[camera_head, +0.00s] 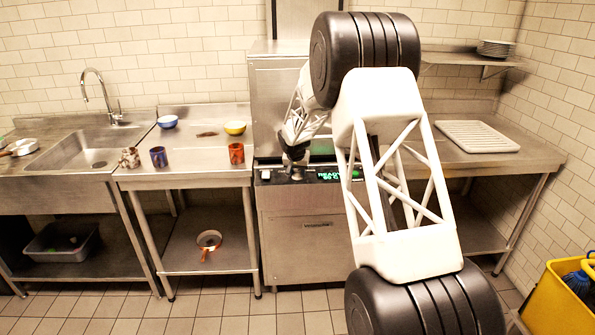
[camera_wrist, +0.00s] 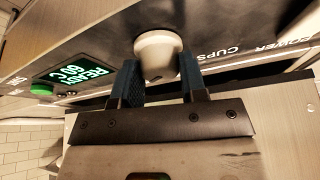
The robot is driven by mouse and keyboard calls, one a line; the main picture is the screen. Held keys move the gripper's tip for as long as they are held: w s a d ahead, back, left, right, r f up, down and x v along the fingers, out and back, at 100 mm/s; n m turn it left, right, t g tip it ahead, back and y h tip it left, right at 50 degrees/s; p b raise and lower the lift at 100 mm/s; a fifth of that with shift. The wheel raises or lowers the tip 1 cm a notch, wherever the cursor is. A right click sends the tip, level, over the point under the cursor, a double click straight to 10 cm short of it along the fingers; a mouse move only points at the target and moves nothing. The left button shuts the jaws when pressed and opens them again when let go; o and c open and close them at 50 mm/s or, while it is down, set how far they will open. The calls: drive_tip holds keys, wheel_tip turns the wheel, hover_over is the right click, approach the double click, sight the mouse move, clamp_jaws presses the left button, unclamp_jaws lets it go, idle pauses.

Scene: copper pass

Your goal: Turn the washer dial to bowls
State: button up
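The washer (camera_head: 305,235) is a steel unit with a dark control panel (camera_head: 325,176) along its front edge. In the wrist view the dial (camera_wrist: 158,46) is a pale round knob with a small dark mark on its lower right side. My gripper (camera_wrist: 161,76) has one finger on each side of the dial, and both fingers appear to press against it. The word CUPS shows beside the dial; a bowls label cannot be read. In the head view my gripper (camera_head: 296,166) is at the panel and largely covers the dial.
A green display (camera_wrist: 75,74) reads READY and 60 C, beside a green button (camera_wrist: 41,89). POWER is printed on the other side. Cups and bowls stand on the left counter (camera_head: 205,140). A white rack (camera_head: 474,136) lies on the right counter.

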drive_tip(key=shift+c, duration=0.7)
drive_tip(key=shift+r+n, duration=0.1)
drive_tip(key=shift+n, duration=0.5)
drive_tip(key=shift+d+n+y, duration=0.1)
drive_tip(key=shift+n+y, duration=1.1)
drive_tip(key=shift+n, duration=1.3)
drive_tip(key=shift+d+n+g+y, duration=0.15)
drive_tip(key=shift+n+y, duration=0.3)
drive_tip(key=shift+n, duration=0.85)
drive_tip(key=shift+a+n+g+y, duration=0.1)
drive_tip(key=shift+n+g+y, duration=0.25)
drive_tip(key=shift+n, duration=1.25)
drive_tip(key=o, duration=0.9)
